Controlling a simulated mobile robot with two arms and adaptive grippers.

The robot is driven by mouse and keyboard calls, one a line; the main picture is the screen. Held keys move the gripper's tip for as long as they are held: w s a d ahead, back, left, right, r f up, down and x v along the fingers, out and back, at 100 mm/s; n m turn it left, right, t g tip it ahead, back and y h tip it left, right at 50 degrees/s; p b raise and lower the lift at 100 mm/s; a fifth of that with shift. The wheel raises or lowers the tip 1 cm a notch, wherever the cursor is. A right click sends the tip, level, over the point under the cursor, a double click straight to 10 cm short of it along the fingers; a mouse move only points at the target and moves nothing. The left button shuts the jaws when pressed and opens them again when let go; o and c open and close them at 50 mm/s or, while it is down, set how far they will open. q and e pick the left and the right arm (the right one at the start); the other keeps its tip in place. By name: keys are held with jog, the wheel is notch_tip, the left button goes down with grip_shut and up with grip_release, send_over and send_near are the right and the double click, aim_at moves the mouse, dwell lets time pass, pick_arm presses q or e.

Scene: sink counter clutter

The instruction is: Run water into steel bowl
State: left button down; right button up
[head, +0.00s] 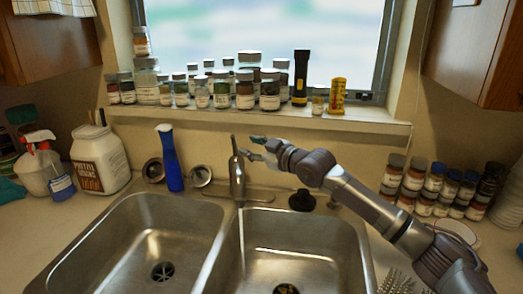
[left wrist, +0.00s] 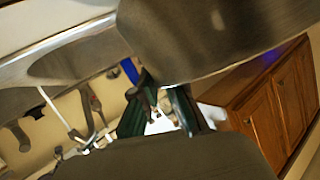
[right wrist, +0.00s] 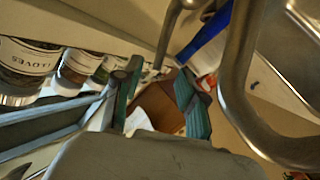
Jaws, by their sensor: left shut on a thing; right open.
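The faucet (head: 237,175) stands upright behind the double sink (head: 215,245), with its slim lever (head: 234,145) on top. My right gripper (head: 250,146) is open and empty just right of the lever; I cannot tell if it touches. In the right wrist view its fingers (right wrist: 158,92) are apart, and the curved metal faucet spout (right wrist: 238,85) is close at right. My left gripper (left wrist: 165,106) shows only in the left wrist view, shut on the rim of the steel bowl (left wrist: 215,35), which fills the top of that view. Neither bowl nor left gripper shows in the head view.
A white jug (head: 98,160) and red-topped spray bottle (head: 43,165) are further left. Jars and a flashlight (head: 301,78) line the sill. Spice jars (head: 432,188) stand right. Both basins look clear.

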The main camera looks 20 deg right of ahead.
jog(key=v, duration=0.4)
jog(key=shift+s, duration=0.1)
dwell(0.3)
